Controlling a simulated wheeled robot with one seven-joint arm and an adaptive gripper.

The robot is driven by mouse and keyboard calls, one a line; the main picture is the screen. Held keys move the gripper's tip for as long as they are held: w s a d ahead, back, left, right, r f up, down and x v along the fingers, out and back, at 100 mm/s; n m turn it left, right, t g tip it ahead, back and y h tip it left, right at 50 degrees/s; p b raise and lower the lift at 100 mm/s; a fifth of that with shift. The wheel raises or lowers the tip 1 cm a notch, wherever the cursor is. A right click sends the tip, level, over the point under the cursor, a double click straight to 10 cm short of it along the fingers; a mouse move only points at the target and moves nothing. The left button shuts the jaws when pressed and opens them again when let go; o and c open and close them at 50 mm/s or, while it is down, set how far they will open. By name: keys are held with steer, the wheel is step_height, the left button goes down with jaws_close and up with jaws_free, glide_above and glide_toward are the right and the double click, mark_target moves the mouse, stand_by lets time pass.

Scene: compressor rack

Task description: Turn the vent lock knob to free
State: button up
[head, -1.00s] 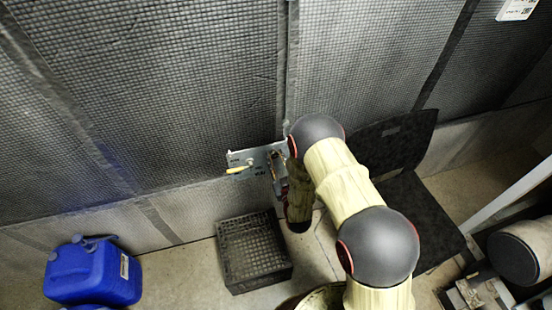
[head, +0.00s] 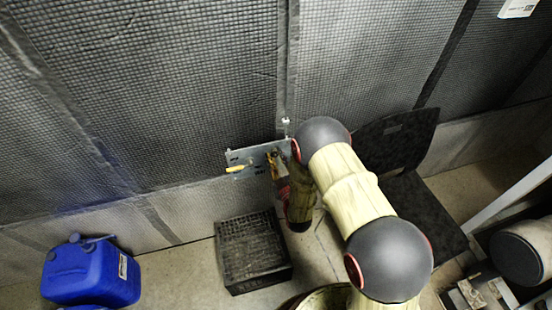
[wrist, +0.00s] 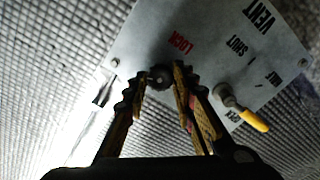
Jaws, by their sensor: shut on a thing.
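A grey panel (head: 239,157) is mounted low on the padded wall; it also fills the upper part of the wrist view (wrist: 140,38), upside down, with VENT, SHUT and a red LOCK label. A small dark knob (wrist: 159,77) sits below the red word there. My gripper (wrist: 160,85) has its ribbed fingertips on either side of this knob, shut on it. In the head view my gripper (head: 274,163) is at the panel's right end and hides the knob. The knob's pointing direction cannot be told. A yellow-handled lever (wrist: 243,111) is beside the right finger, apart from it.
The lever's yellow handle (head: 235,169) sticks out at the panel's left in the head view. A black crate (head: 253,252) stands on the floor below. Blue canisters (head: 90,272) are at the lower left. A black chair (head: 420,215) stands right of my arm.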

steer(key=n+b, duration=0.1)
steer(key=n, duration=0.5)
steer(key=shift+f+n+b, duration=0.15)
steer(key=shift+n+b, duration=0.15)
steer(key=shift+b, duration=0.05)
steer(key=n+b, duration=0.1)
steer(key=n, duration=0.5)
stand_by(0.4)
steer(key=o, duration=1.2)
steer(key=shift+c, duration=0.2)
steer(key=s+d, duration=0.2)
steer(key=s, duration=0.9)
steer(key=shift+s+d, duration=0.15)
steer(key=shift+s, duration=0.25)
